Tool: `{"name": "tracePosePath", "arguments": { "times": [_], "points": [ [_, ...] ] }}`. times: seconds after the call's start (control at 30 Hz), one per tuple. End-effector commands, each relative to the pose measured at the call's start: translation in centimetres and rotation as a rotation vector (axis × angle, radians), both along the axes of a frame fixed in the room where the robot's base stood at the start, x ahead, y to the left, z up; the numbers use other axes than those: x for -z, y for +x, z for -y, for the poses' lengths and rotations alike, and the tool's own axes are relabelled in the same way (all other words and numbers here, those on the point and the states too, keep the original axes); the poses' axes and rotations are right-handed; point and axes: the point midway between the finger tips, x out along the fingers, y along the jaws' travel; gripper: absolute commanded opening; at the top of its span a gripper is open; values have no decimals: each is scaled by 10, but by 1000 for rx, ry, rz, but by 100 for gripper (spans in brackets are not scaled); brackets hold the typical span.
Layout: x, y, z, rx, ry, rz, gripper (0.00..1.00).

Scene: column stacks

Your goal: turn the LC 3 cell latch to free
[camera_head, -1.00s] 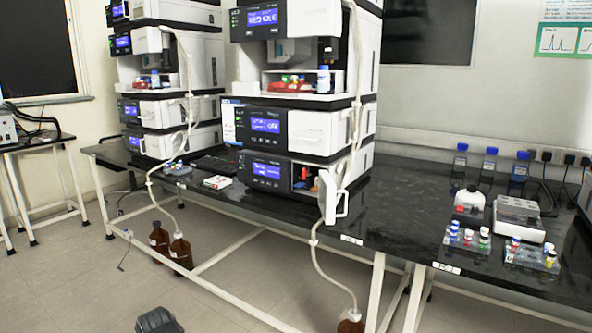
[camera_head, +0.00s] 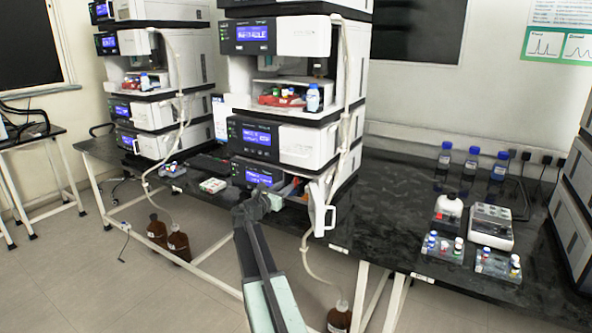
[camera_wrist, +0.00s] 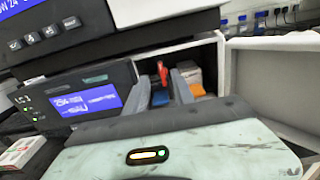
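The bottom module of the nearer stack (camera_head: 252,174) has its compartment open. In the wrist view a small upright red lever (camera_wrist: 162,72), which looks like the cell latch, stands inside above a blue part (camera_wrist: 160,98). An orange part (camera_wrist: 197,89) and a pale block (camera_wrist: 188,74) are to its right. My gripper (camera_head: 262,194) is in front of this module in the head view. In the wrist view its two grey fingers (camera_wrist: 161,90) are apart, with the red lever seen between them, farther in. I see no contact.
The module's white door (camera_head: 320,206) hangs open to the right; it also shows in the wrist view (camera_wrist: 278,78). A white tube runs down beside it. A small white box (camera_head: 212,185) lies on the bench at left. Vial racks (camera_head: 444,246) stand at right.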

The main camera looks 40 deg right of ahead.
Motion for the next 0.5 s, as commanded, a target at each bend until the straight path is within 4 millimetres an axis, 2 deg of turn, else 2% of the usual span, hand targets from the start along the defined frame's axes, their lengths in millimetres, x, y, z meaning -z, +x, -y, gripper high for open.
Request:
{"name": "tracePosePath", "arguments": {
  "times": [0.17,0.27,0.5],
  "points": [
    [0,1,3,-1,-6,-9,30],
    [1,4,12,-1,-5,-7,30],
    [1,16,53,-1,-3,-5,30]
  ]
}}
